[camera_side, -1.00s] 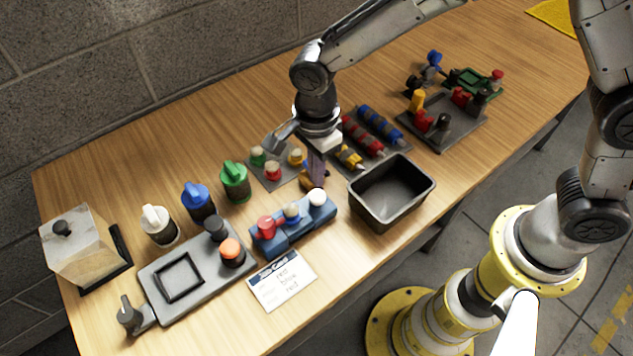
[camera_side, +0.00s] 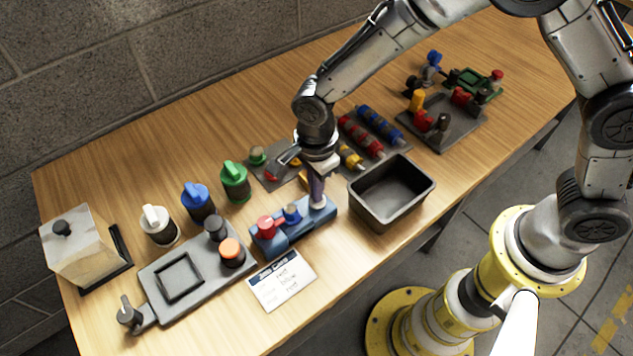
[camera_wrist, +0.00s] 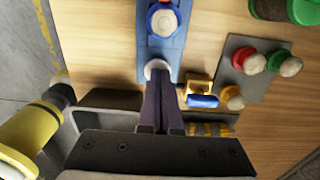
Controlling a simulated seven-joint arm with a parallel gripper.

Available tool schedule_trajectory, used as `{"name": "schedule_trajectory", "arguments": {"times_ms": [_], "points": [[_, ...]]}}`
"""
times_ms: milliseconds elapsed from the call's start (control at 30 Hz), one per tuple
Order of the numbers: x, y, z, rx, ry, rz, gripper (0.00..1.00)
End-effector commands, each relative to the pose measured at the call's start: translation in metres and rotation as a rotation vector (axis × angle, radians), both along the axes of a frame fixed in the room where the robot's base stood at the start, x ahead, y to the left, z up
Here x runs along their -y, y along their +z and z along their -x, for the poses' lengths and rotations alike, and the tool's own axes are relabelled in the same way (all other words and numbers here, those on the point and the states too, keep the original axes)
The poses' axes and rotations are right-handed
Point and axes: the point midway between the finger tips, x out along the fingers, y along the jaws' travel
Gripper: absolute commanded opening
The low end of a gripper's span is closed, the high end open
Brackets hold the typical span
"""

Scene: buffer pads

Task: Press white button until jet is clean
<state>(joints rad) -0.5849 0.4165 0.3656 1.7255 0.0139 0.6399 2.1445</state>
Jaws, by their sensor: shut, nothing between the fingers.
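A blue block (camera_side: 283,241) on the table carries a red knob (camera_side: 265,228), a blue knob (camera_side: 291,213) and, at its right end, the white button (camera_side: 318,203). My gripper (camera_side: 317,196) is shut and empty, pointing down at the white button. In the wrist view, my fingertips (camera_wrist: 160,82) meet the edge of the white button (camera_wrist: 156,67) and partly cover it; they appear to touch it, but whether it is pressed down I cannot tell. I cannot make out which part is the jet.
A dark open bin (camera_side: 391,194) stands just right of the block. A job card (camera_side: 281,281) lies in front, reading red, blue, red. A grey tray (camera_side: 200,275) is to the left. A pad with coloured knobs (camera_side: 267,177) lies behind. Several bottles stand back left.

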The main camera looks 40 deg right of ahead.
Motion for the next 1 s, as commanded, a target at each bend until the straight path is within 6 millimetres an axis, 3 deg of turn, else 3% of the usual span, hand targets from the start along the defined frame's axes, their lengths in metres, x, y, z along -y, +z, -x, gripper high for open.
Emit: {"name": "schedule_trajectory", "arguments": {"times_ms": [233,367,800,1000], "points": [[0.001,-0.004,0.001,-0.005,0.000,0.003,0.00],[0.001,0.004,0.001,-0.003,0.000,0.002,0.00],[0.000,0.095,-0.002,0.005,0.000,-0.003,0.00],[0.000,0.126,-0.002,0.003,0.000,-0.002,0.00]]}}
